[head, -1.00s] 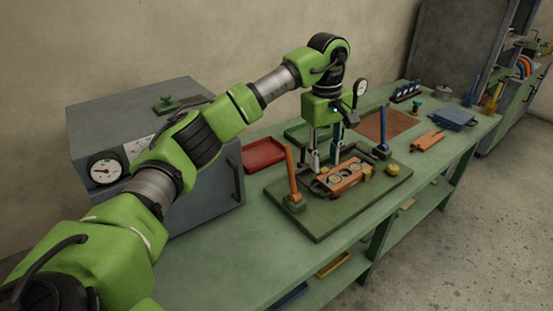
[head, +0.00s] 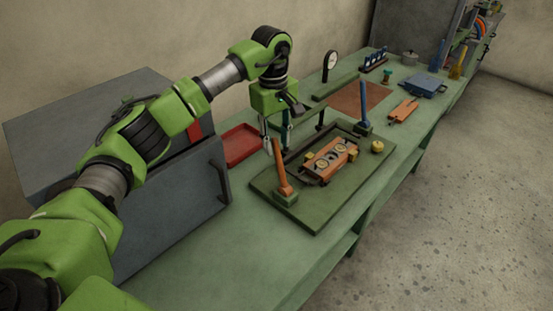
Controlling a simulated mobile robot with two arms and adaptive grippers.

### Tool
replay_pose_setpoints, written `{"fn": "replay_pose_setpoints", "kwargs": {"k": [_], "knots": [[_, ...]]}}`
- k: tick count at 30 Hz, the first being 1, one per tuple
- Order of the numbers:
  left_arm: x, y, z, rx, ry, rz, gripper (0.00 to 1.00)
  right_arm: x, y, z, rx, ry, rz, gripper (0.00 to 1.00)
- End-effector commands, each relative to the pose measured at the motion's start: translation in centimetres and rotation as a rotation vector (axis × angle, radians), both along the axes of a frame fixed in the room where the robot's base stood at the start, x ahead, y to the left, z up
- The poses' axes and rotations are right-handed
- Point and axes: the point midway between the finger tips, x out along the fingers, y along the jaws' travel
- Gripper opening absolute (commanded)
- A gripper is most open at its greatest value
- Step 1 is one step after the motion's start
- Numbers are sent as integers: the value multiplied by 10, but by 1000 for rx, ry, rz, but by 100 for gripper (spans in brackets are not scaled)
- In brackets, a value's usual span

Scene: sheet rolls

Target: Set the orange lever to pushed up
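The orange lever (head: 280,168) stands on a small green block at the near left corner of the dark green board (head: 321,213). It is nearly upright, with its top tilted a little to the left. My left gripper (head: 275,138) points down just behind the top of the lever, near the board's back left edge. Its two fingers look spread apart with nothing seen between them; whether it touches the lever cannot be told. My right gripper is not in view.
An orange block with round dials (head: 329,160) is fixed mid-board. A blue lever (head: 362,106) and yellow knob (head: 377,146) stand at the right. A red tray (head: 240,145) and grey cabinet (head: 175,205) lie left. The bench front is clear.

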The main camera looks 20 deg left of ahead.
Motion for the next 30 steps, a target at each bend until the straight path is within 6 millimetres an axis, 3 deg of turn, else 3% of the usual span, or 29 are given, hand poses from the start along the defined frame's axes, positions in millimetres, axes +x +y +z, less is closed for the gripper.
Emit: {"fn": "replay_pose_setpoints", "kwargs": {"k": [6, 12, 24, 25, 28, 30], "knots": [[1, -1, -44, 0, 4, 1, 30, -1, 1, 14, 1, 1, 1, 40], [3, -2, -71, -1, 2, 1, 30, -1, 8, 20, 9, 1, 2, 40], [4, -2, -81, -1, -1, 0, 30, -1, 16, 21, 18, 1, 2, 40], [4, -2, -81, -1, -1, 0, 28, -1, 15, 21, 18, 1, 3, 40], [4, -2, -81, -1, -1, 0, 2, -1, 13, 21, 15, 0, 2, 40], [4, -2, -81, -1, -1, 0, 0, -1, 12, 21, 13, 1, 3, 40]]}}
